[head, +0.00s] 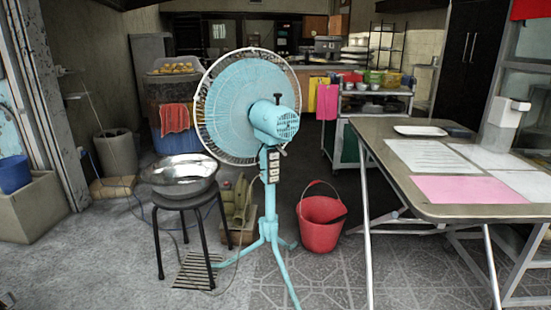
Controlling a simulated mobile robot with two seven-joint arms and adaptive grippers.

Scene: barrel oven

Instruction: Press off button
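A light blue standing fan (249,105) is in the middle of the head view, its motor housing (276,121) turned toward me. Below the housing, a control panel (273,165) on the fan's column carries a few pale buttons stacked vertically. They are too small to tell which is the off button or whether any is pressed. No gripper can be made out in the view. A small dark piece shows at the bottom left corner, and I cannot tell what it is.
A stool (185,203) with a metal bowl (180,174) stands left of the fan. A red bucket (320,222) is on the floor to its right. A table (400,165) with papers fills the right side. The floor in front is mostly clear, apart from the fan's legs.

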